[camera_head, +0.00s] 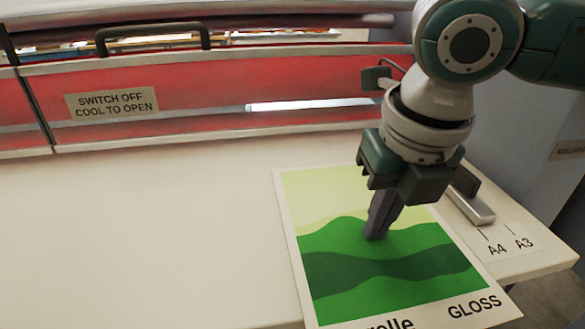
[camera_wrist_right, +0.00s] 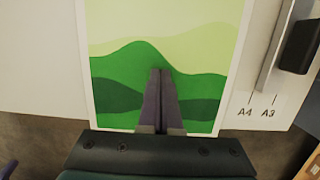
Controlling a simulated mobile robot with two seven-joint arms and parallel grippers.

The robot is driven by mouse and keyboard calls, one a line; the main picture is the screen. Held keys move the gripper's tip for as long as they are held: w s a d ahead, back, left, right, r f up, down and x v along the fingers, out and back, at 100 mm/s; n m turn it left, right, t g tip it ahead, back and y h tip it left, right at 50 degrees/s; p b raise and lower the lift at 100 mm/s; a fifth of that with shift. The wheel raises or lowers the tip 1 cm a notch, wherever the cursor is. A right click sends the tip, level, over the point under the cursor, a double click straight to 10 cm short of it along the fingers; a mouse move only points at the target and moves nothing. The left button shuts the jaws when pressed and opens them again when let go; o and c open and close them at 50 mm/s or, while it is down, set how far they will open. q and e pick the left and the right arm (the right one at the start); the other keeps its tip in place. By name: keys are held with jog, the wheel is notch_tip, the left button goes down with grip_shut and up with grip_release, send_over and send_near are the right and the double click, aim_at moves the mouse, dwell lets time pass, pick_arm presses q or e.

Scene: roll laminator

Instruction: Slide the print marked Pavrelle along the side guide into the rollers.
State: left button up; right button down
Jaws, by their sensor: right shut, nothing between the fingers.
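The print (camera_head: 330,260) lies flat on the white feed table, a green hill picture with a white border. Its lower edge shows "relle" and "GLOSS", with the start of the name cut off by the frame. It also shows in the right wrist view (camera_wrist_right: 120,65). My right gripper (camera_head: 374,236) is shut and empty, fingers pointing down at the middle of the print; I cannot tell whether the tips touch it. The side guide (camera_head: 472,208), a metal bar with a dark block, is along the print's right side, partly behind my gripper.
The laminator's red cover (camera_head: 220,90) with a black handle (camera_head: 150,36) and a "SWITCH OFF COOL TO OPEN" label (camera_head: 112,103) spans the back. The white table (camera_head: 130,240) is clear left of the print. "A4" and "A3" marks (camera_head: 508,244) are near its right edge.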

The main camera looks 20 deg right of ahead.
aim_at(404, 231)
jog(key=shift+d+f, duration=0.1)
jog(key=shift+f, duration=0.05)
jog(key=shift+s+d+p, duration=0.2)
jog(key=shift+d+p, duration=0.35)
jog(key=shift+d, duration=0.25)
jog(key=shift+s+d+p, duration=0.15)
jog(key=shift+d+p, duration=0.1)
jog(key=shift+d, duration=0.3)
jog(key=shift+s+d+p, duration=0.15)
jog(key=shift+d+p, duration=0.05)
jog(key=shift+d, duration=0.35)
jog(key=shift+d+r+p, duration=0.1)
jog(key=shift+r+p, duration=0.1)
jog(key=shift+p, duration=0.3)
jog(key=shift+s+f, duration=0.1)
